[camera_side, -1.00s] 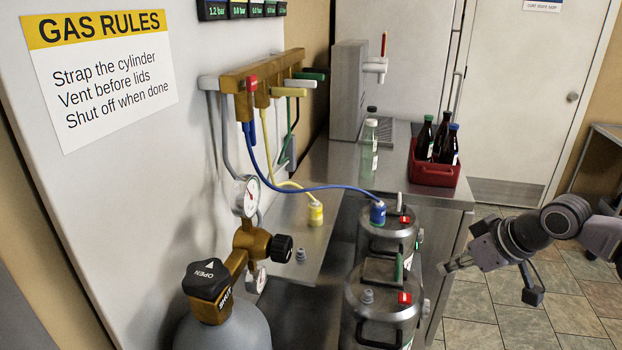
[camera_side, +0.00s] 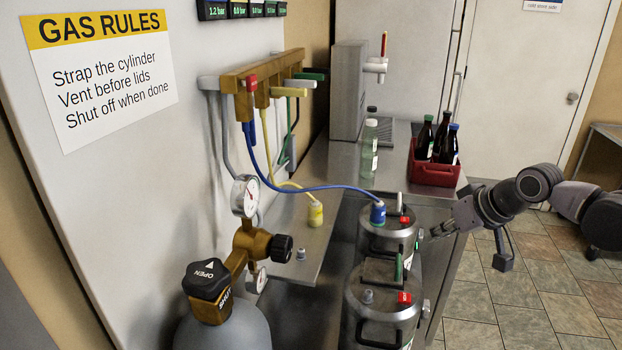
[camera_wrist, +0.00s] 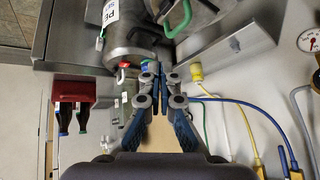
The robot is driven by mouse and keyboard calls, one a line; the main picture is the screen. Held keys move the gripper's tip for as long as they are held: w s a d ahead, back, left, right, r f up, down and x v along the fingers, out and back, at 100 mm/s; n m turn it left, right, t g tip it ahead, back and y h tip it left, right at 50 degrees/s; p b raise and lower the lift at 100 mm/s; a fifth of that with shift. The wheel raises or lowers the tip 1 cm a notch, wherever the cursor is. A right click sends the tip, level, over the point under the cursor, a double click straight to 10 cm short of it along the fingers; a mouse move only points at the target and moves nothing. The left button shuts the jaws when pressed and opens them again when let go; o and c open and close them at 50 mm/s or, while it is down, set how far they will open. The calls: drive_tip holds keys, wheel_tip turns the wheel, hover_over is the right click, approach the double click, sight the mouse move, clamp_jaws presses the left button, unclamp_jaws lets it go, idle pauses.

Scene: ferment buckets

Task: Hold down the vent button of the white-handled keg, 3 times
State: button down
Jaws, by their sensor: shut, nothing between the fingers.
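The white-handled keg (camera_side: 386,245) is the far one of two steel kegs in the side view. Its small white handle (camera_side: 399,202) stands up at the back of the lid, with a red button (camera_side: 405,220) beside it. A blue coupling (camera_side: 378,213) with a blue hose sits on its lid. My gripper (camera_side: 436,233) is shut and empty, just right of this keg and apart from the button. In the wrist view the closed fingertips (camera_wrist: 161,72) partly cover the keg's lid; the keg body (camera_wrist: 133,42) and red button (camera_wrist: 124,65) show beyond.
The near keg (camera_side: 380,305) has a green handle (camera_side: 399,267) and its own red button (camera_side: 404,298). A red crate (camera_side: 433,173) of dark bottles stands on the counter behind. The gas cylinder (camera_side: 222,330) is at lower left. Floor to the right is open.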

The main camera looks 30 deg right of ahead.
drive_tip(key=w+d+r+m, duration=0.2)
drive_tip(key=w+d+m, duration=0.25)
drive_tip(key=w, duration=0.35)
drive_tip(key=m+t+h, duration=0.1)
drive_tip(key=m, duration=0.3)
hover_over(407, 221)
drive_tip(key=f, duration=0.1)
drive_tip(key=shift+w+n, duration=0.1)
drive_tip(key=shift+n, duration=0.15)
drive_tip(key=shift+f, duration=4.45)
drive_tip(key=shift+f, duration=0.1)
drive_tip(key=shift+f, duration=0.3)
